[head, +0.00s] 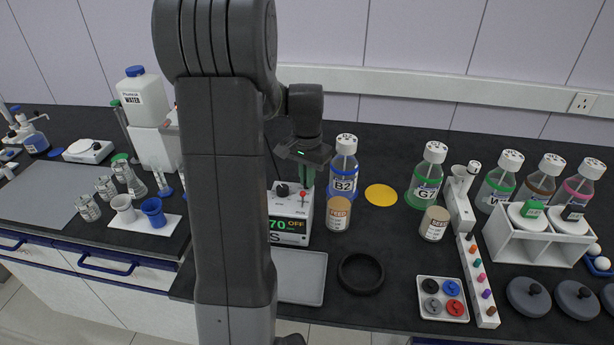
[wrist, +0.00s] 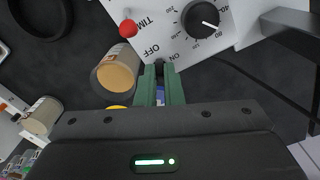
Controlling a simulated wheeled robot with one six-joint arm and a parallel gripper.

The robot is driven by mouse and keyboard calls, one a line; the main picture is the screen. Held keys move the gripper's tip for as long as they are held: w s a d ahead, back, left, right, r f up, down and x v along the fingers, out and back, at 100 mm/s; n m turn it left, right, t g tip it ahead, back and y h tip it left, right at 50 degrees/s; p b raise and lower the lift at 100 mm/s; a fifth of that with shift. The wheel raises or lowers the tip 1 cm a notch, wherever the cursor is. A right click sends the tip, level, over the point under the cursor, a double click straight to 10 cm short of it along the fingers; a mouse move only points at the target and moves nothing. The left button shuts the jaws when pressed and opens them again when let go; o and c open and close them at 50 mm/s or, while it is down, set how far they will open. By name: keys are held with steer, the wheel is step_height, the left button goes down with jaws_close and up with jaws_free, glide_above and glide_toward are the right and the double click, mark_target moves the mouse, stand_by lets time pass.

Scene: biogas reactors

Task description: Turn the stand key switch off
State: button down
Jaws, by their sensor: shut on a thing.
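My gripper (head: 307,178) is over the right back part of the stand, pointing down. Its green fingers (wrist: 160,72) are shut on the small dark key at the panel edge beside the word OFF. The fingers hide most of the key, so its angle cannot be told.
A tan-lidded jar (head: 339,213) and the blue B2 bottle (head: 344,165) stand close to the right of the stand. A grey tray (head: 303,278) and a black ring (head: 361,273) lie in front. A dark cable (wrist: 265,82) runs behind the stand.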

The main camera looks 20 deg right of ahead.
steer(key=n, duration=0.4)
steer(key=shift+n, duration=0.4)
stand_by(0.4)
steer(key=c, duration=1.6)
jaws_free()
steer(key=shift+o, duration=0.2)
step_height(320, 180, up, 14)
steer(key=shift+f, duration=0.15)
step_height(320, 180, down, 14)
steer(key=shift+r, duration=0.15)
